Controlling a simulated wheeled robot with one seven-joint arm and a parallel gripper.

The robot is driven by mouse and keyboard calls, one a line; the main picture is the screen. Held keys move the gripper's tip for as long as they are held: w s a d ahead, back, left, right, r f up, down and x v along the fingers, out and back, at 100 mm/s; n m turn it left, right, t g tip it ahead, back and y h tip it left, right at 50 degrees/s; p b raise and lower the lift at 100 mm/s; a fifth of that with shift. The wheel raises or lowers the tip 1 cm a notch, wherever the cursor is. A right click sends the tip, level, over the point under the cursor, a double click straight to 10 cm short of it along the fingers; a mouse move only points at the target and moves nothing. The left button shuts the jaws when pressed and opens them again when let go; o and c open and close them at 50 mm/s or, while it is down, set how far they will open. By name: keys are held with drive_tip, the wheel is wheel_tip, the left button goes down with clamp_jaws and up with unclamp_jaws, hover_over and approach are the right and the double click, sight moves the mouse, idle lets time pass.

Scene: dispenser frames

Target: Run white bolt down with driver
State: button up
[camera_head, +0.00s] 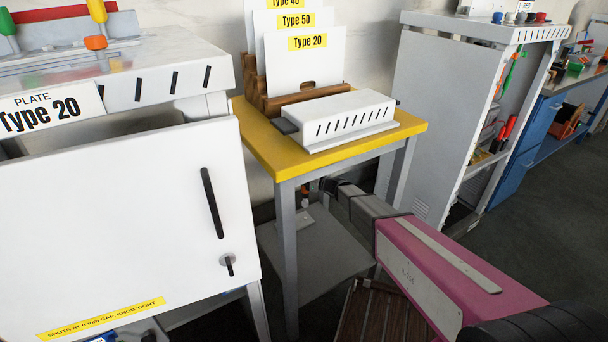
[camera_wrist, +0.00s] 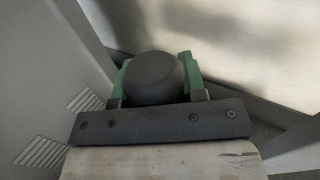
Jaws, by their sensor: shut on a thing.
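In the wrist view my gripper (camera_wrist: 156,72) has two green fingers, one on each side of a dark round-topped thing (camera_wrist: 153,80). The fingers are shut on it. Only its rounded top shows, so I cannot tell whether it is the driver. In the head view my gripper (camera_head: 328,186) is low, at the front edge of the yellow-topped table's underside, small and partly hidden. I cannot make out the white bolt in either view.
The yellow-topped table (camera_head: 259,137) holds a white slotted box (camera_head: 350,112) and several Type plates (camera_head: 301,66). A white cabinet (camera_head: 120,220) stands left. An open grey cabinet (camera_head: 440,105) stands right. A lower shelf (camera_head: 325,262) spans the table legs. Open floor (camera_head: 540,210) lies right.

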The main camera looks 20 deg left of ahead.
drive_tip(key=shift+f, duration=0.1)
idle(0.3)
drive_tip(key=shift+f, duration=4.55)
idle(1.3)
drive_tip(key=shift+r, duration=2.55)
